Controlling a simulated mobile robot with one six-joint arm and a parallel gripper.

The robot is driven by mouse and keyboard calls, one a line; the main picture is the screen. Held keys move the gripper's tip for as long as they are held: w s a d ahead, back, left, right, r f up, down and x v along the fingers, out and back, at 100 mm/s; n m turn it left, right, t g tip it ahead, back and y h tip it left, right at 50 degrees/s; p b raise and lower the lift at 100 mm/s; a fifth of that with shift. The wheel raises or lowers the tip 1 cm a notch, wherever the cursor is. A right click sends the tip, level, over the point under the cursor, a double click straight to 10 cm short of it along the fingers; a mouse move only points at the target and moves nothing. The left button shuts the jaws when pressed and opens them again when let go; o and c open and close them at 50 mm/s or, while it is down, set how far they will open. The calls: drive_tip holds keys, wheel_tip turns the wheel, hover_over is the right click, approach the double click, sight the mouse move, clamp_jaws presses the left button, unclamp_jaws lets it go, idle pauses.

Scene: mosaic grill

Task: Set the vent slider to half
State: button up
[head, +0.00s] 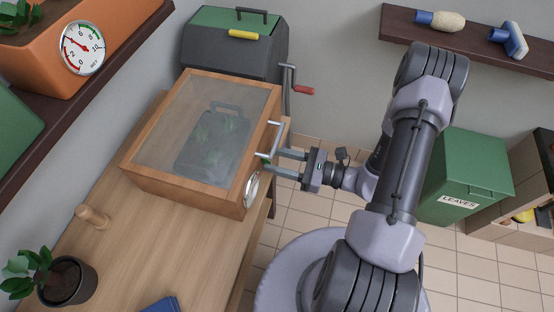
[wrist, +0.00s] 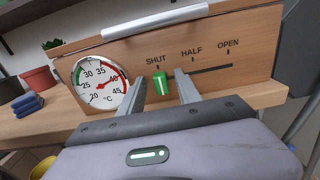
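The vent slider is a green knob (wrist: 162,83) with a white mark. It sits in a dark slot on the wooden front of a glass-topped box (head: 140,182), below the word SHUT. The words HALF and OPEN stand to its right, and the bare slot (wrist: 212,70) runs that way. In the head view the green knob (head: 264,158) shows at the fingertips. My gripper (wrist: 160,79) is open, with one finger on each side of the knob and a gap seen on both sides. In the head view my gripper (head: 270,163) is at the box front.
A round thermometer dial (wrist: 100,82) is left of the slider. A metal handle bar (wrist: 155,22) runs above it. A grill (head: 232,50) with a red-handled crank (head: 303,90) stands behind the box. A wooden peg (head: 92,215) and potted plant (head: 66,282) are on the bench.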

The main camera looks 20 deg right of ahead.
clamp_jaws()
idle(1.4)
